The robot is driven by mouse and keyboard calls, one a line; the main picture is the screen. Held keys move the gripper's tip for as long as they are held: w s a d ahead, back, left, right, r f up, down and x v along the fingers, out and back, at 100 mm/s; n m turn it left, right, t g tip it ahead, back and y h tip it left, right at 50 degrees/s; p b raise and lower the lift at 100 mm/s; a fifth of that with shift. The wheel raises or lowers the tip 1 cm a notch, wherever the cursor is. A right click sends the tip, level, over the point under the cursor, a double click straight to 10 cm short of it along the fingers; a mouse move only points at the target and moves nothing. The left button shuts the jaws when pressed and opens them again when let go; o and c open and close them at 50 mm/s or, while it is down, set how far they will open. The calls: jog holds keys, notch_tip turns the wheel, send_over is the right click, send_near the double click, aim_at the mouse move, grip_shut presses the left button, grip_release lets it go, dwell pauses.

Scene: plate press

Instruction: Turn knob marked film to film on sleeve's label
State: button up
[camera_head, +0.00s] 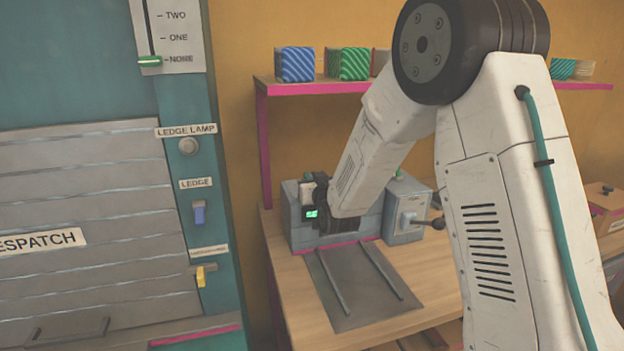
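A grey-blue machine (365,219) stands at the back of the wooden table, partly hidden behind my arm. On its right part is a lever with a dark ball end (437,224). My gripper (318,212) is at the front left of this machine. It is small and dark here, and I cannot tell whether its fingers are open or touch anything. A small lit green display (311,214) shows beside it. I cannot make out a knob marked film, a sleeve or a sleeve's label; they may be hidden behind my arm.
A grey plate with two rails (362,294) lies before the machine. A pink shelf (330,87) holds striped boxes.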

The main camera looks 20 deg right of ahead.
jog(key=shift+n+y, duration=0.3)
jog(key=shift+y, duration=0.2)
grip_shut()
jog(key=n+y, duration=0.3)
jog(key=y, duration=0.1)
jog(key=shift+d+g+y, duration=0.15)
jog(key=shift+g+y, duration=0.15)
jog(key=shift+g, duration=0.1)
jog(key=shift+n+g+y, duration=1.2)
jog(key=shift+n+y, duration=0.5)
jog(key=shift+y, duration=0.7)
jog(key=o, duration=0.7)
grip_release()
jog(key=shift+v, duration=3.85)
jog(key=shift+d+r, duration=0.1)
